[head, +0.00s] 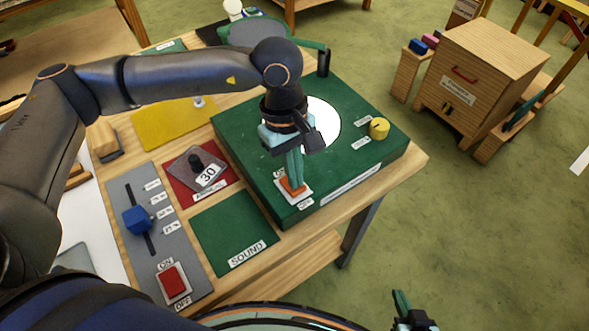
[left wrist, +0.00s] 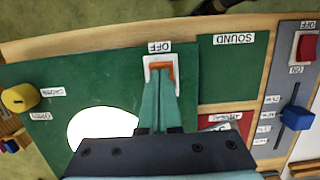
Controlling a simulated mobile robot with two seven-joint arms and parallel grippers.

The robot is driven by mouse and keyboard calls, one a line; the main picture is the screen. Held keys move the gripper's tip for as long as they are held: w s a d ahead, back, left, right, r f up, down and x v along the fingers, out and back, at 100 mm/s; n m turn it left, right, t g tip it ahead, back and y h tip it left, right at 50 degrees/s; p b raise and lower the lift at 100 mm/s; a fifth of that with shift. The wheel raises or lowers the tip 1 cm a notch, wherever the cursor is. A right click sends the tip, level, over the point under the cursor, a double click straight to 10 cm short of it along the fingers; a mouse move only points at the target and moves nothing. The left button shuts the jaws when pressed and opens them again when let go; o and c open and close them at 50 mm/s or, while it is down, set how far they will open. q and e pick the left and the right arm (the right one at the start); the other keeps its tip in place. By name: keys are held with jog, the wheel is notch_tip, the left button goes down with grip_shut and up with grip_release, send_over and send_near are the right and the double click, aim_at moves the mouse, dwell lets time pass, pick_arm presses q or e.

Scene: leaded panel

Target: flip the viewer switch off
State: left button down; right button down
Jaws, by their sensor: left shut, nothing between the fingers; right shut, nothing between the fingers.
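The viewer is a green box (head: 240,120) with a lit white disc (head: 322,122) on top. Its orange rocker switch (head: 289,190) sits in a white plate at the front corner, with an OFF label below it. In the left wrist view the orange switch (left wrist: 165,70) shows beside the OFF label (left wrist: 159,47). My left gripper (head: 297,182) is shut and empty, its fingertips pointing down right at the switch; they partly hide it. I cannot tell whether they touch it. My right gripper (head: 402,306) is shut and empty, off the table at the bottom right.
A yellow knob (head: 379,128) stands on the green box. To the left lie a SOUND panel (head: 225,228), a red panel with a 30 tag (head: 208,176), and a grey panel with a blue slider (head: 137,220) and red switch (head: 173,281). A wooden cabinet (head: 490,65) stands on the floor.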

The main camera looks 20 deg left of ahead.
pick_arm(q)
jog(key=shift+s+d+f+b, duration=0.15)
jog(key=shift+f+b, duration=0.45)
jog(key=shift+b, duration=0.45)
jog(key=shift+r+p, duration=0.3)
jog(key=shift+p, duration=0.1)
jog(key=shift+w+a+b, duration=0.45)
jog(key=shift+w+a, duration=0.1)
jog(key=shift+a, duration=0.25)
notch_tip(320, 180, up, 12)
jog(key=w+a+b, duration=0.1)
jog(key=shift+w+a+r, duration=0.2)
jog(key=shift+a+r, duration=0.05)
jog(key=shift+a, duration=0.1)
